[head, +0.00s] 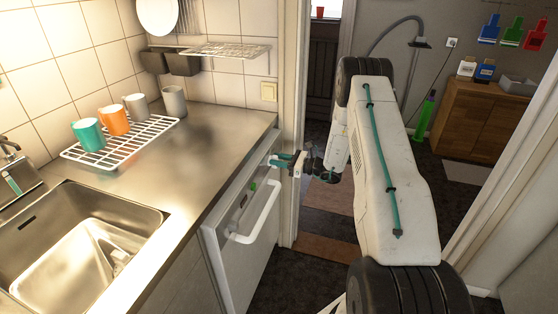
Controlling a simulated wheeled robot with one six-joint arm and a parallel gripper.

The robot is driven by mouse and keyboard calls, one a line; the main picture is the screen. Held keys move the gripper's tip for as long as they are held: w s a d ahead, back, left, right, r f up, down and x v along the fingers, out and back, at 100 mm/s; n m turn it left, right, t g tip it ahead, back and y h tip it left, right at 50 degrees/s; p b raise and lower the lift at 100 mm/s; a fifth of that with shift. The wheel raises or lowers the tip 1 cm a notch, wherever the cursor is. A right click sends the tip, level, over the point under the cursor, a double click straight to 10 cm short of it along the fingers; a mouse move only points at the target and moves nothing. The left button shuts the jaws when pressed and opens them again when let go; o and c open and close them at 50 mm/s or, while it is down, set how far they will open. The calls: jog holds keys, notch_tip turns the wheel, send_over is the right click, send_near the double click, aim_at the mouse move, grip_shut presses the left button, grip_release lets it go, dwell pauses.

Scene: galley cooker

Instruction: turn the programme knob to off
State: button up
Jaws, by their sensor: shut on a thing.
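The white front-loading appliance (228,262) stands under the steel worktop, with its control panel along the top edge of its front. My gripper (280,160) is at the right end of that panel, with its fingers against the front. The jaws are shut on the programme knob, which they and the small view mostly hide. I cannot read the knob's angle or any marks around it. A white bar handle (262,216) runs across the door below. A small green part (253,186) shows on the front, left of my gripper.
The worktop (205,150) carries a white rack (158,128) with mugs, and a sink (40,235) at the left. A white door frame (291,100) stands close beside my gripper. Open floor lies beyond the doorway. A wooden cabinet (478,125) is far right.

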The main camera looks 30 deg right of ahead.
jog(key=n, duration=0.6)
jog(key=f+n, duration=0.1)
jog(key=n, duration=0.5)
jog(key=a+n, duration=0.1)
jog(key=n, duration=0.4)
jog(key=shift+s+f+n, duration=0.15)
jog(key=shift+s+n, duration=0.25)
jog(key=n, duration=0.4)
jog(key=shift+d+f, duration=0.1)
jog(key=shift+f, duration=0.2)
jog(key=n, duration=0.5)
jog(key=shift+w+d+f, duration=0.1)
jog(key=shift+w+f, duration=0.05)
jog(key=shift+f, duration=0.1)
jog(key=n, duration=0.4)
jog(key=shift+w+d+f+n, duration=0.15)
jog(key=shift+d+n, duration=0.05)
jog(key=shift+n, duration=0.1)
jog(key=shift+w+d+n, duration=0.1)
jog(key=shift+d+n, duration=0.05)
jog(key=shift+n, duration=0.9)
jog(key=shift+w+d+n, duration=0.1)
jog(key=shift+n, duration=0.95)
